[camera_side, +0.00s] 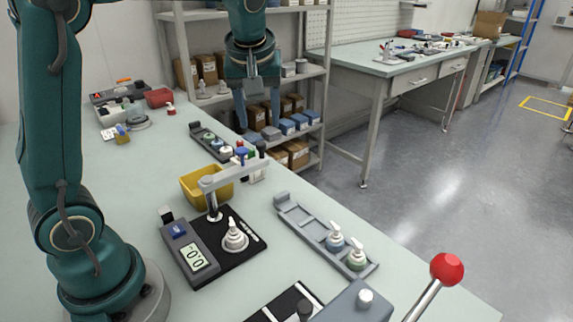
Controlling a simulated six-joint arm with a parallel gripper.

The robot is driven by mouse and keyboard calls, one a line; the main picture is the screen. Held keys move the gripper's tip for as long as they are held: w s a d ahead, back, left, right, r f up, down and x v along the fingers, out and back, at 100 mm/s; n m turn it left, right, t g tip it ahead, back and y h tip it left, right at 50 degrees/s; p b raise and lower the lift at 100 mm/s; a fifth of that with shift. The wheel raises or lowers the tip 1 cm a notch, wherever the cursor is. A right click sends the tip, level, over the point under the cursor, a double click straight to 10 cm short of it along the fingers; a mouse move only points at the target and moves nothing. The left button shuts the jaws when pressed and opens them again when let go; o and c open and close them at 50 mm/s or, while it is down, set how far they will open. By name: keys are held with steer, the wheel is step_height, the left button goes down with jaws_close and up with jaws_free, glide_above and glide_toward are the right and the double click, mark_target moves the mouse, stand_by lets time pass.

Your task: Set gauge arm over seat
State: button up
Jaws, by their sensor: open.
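The gauge stands on a black base plate (243,258) with a grey readout box (190,250) showing 0.0. Its grey gauge arm (232,176) sits on a short post (213,208) and points to the back right, away from the seat. The seat (235,244) is a round light holder on the plate, with a white pump cap (233,229) upright on it. My gripper (259,124) is open and empty, fingers down, in the air above and behind the free end of the gauge arm. Nothing shows between its fingers.
A yellow bin (195,187) stands behind the gauge arm. A red-knobbed lever (446,268) rises at front right.

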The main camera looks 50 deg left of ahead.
mark_target(261, 143)
steer(key=shift+x, duration=2.9)
steer(key=shift+s+d+f, duration=0.1)
steer(key=shift+s, duration=0.1)
steer(key=shift+c, duration=0.4)
jaws_close()
